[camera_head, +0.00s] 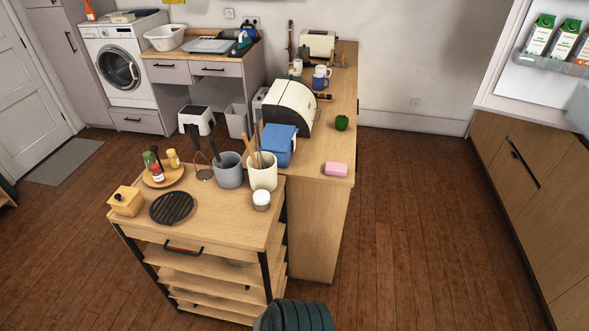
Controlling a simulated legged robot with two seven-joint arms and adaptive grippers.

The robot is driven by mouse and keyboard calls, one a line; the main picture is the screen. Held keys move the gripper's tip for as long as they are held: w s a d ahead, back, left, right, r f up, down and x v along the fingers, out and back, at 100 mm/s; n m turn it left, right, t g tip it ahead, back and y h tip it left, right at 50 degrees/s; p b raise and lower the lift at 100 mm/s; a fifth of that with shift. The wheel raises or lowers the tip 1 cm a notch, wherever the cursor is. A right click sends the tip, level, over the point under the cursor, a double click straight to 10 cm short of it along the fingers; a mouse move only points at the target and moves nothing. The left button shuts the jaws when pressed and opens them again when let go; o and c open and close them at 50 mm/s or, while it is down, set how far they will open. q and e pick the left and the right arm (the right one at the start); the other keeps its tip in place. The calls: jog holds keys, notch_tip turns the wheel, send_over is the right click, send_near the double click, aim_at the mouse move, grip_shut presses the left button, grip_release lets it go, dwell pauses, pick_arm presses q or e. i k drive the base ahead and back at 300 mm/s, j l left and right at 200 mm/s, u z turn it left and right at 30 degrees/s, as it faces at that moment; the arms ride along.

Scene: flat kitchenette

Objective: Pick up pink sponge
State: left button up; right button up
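The pink sponge (336,169) is a small block lying flat on the near end of the long wooden counter (323,148), close to its front edge. Its top and near side show and nothing covers it. Neither of my grippers is in view. Nothing touches the sponge.
A green pepper (342,123), a blue box (279,144) and a cream bread bin (291,106) stand behind the sponge. A wooden trolley (222,216) with utensil pots adjoins the counter's left side. A dark ribbed object (295,316), unidentified, is at the bottom edge. Floor (415,230) to the right is clear.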

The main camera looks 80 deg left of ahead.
aim_at(337, 169)
jog(key=l+u, duration=0.15)
jog(key=u, duration=2.2)
jog(key=j+z, duration=0.1)
jog(key=z, duration=0.8)
jog(key=i+l+u, duration=0.15)
jog(key=i+u, duration=0.15)
jog(key=i, duration=0.15)
